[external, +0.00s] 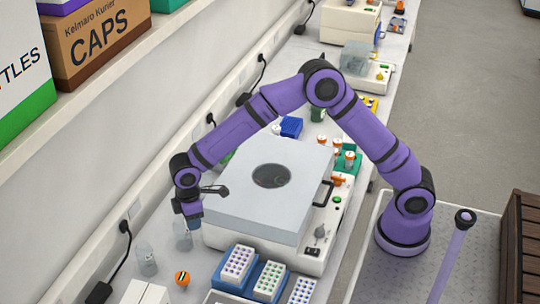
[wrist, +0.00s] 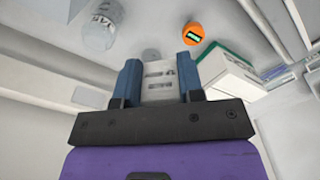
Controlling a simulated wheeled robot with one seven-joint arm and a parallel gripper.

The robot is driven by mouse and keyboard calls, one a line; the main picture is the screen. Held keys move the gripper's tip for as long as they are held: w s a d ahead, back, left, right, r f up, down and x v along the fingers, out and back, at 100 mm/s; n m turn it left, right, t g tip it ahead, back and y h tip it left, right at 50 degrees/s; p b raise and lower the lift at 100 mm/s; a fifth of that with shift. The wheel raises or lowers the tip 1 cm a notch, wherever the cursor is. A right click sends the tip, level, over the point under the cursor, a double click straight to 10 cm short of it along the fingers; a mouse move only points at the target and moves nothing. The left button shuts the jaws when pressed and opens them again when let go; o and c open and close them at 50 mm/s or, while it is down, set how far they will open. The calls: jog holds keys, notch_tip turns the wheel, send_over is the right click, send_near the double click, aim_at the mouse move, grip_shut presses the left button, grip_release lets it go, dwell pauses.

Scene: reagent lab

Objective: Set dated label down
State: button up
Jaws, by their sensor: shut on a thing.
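My gripper (external: 194,222) is low over the bench, left of the large grey-lidded machine, pointing down. In the wrist view its two blue fingers (wrist: 159,66) are shut on a pale piece with dark print (wrist: 158,84), which looks like the dated label. The print is too small to read. The label cannot be made out in the external view. A clear vessel (external: 182,238) shows just below and left of my gripper there; I cannot tell whether they touch.
A clear beaker (external: 147,262) and an orange-capped jar (external: 182,279) stand nearby; the wrist view also shows the jar (wrist: 193,34). A white and green box (wrist: 232,74) lies at right there.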

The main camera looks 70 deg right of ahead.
aim_at(199, 268)
jog(key=f, duration=2)
jog(key=shift+w+d+f, duration=0.1)
jog(key=shift+w+d, duration=0.05)
jog(key=shift+d, duration=0.05)
jog(key=shift+f, duration=0.1)
jog(key=o, duration=0.9)
notch_tip(199, 268, up, 12)
jog(key=shift+r, duration=0.15)
